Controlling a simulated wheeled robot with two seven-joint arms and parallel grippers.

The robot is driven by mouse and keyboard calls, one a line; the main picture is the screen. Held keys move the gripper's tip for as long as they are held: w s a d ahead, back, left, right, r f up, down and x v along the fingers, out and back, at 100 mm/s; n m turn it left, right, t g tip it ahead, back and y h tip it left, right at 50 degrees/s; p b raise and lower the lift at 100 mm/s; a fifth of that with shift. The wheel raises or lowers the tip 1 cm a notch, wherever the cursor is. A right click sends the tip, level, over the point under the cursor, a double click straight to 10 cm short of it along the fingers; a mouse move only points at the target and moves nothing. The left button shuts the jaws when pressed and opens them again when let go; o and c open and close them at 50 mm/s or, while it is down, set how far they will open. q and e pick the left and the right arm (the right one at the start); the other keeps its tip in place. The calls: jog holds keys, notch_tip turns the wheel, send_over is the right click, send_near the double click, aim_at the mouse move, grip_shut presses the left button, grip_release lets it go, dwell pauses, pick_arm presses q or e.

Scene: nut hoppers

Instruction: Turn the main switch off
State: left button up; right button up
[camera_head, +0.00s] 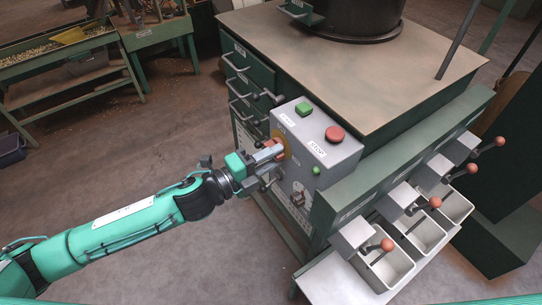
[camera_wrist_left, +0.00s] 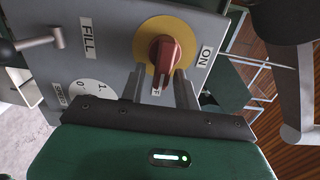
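The main switch is a red knob on a yellow disc (camera_wrist_left: 147,52) on the side of the grey control box (camera_head: 318,160). In the left wrist view the knob (camera_wrist_left: 166,56) has its long grip running up and down, its white-marked end low beside a partly hidden label ending in F. The ON label (camera_wrist_left: 207,53) is to its right. My left gripper (camera_head: 276,151) is at the switch. In the wrist view its fingers (camera_wrist_left: 160,88) stand on either side of the knob's lower end, apart, with a gap at the left. My right gripper is not in view.
The box also has a green button (camera_head: 304,109), a red STOP button (camera_head: 335,134) and a FILL lever (camera_wrist_left: 35,41). A selector dial (camera_wrist_left: 90,92) is near the left finger. Hoppers with red-balled levers (camera_head: 387,244) are at the right. Open floor lies left of the cabinet.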

pick_arm(q)
jog(key=shift+o, duration=0.2)
jog(key=shift+a, duration=0.1)
jog(key=b+v, duration=0.5)
jog(key=v, duration=0.8)
jog(key=shift+s+a, duration=0.25)
